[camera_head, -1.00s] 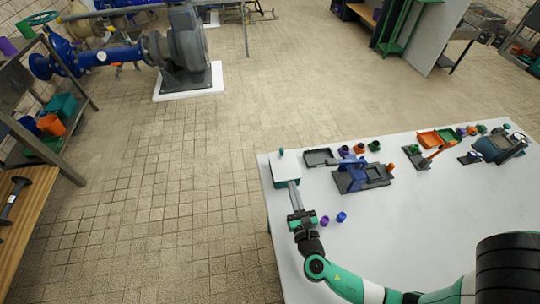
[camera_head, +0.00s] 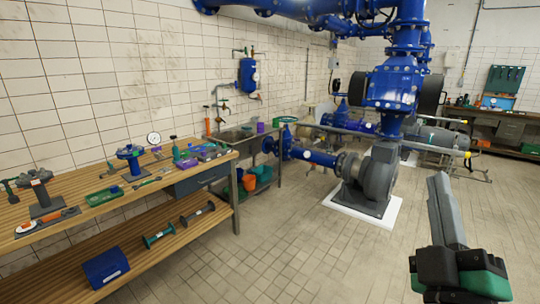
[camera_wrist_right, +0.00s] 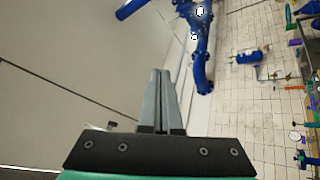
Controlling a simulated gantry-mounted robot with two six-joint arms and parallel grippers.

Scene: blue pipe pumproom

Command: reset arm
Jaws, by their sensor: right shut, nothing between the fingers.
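My right gripper (camera_head: 443,212) is at the lower right of the head view, raised in front of the tiled floor. Its two long grey fingers point up and are shut with nothing held. In the right wrist view the same fingers (camera_wrist_right: 160,100) stand close together at the middle, touching nothing. My left gripper is in neither view.
A wooden workbench (camera_head: 75,222) with tools and valve parts stands at the left, with a sink (camera_head: 235,133) beyond it. A grey pump (camera_head: 378,180) on a white plinth and large blue pipes (camera_head: 390,85) stand behind. The tiled floor (camera_head: 300,250) in the middle is clear.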

